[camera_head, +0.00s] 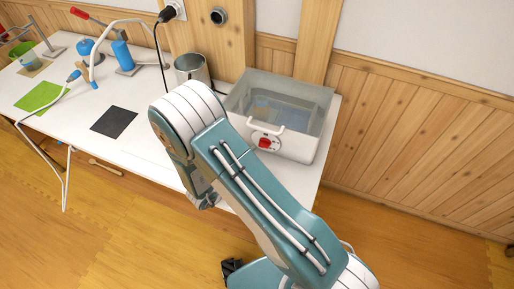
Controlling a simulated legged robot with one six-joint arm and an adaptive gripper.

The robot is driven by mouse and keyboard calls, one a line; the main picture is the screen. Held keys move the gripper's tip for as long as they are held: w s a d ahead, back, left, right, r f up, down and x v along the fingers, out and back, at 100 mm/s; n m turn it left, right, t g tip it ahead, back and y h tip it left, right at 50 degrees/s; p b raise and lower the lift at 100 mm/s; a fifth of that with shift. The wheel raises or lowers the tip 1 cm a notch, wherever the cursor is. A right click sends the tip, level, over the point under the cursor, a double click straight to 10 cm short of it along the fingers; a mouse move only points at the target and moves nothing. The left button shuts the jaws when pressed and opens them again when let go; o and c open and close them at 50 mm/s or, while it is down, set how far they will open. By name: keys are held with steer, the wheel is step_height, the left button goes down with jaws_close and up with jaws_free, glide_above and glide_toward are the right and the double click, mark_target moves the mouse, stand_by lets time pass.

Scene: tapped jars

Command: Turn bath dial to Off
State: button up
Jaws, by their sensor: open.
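The bath (312,146) is a white box with a clear-walled upper part, standing at the right end of the white table. Its red dial (265,143) sits on a pale round plate on the front face, below a white handle. The dial's marks are too small to read, so I cannot tell its setting. My gripper (207,201) is open, small and partly hidden behind my arm, near the table's front edge. It is left of and below the dial in the picture, apart from it.
A metal pot (191,69) stands left of the bath. A black mat (114,122), a green mat (39,97) and blue bottles (122,52) are farther left. A black plug and cable (166,15) hang at the wall. My arm crosses in front of the table.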

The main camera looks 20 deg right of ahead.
steer(key=v, duration=0.9)
steer(key=shift+w, duration=0.2)
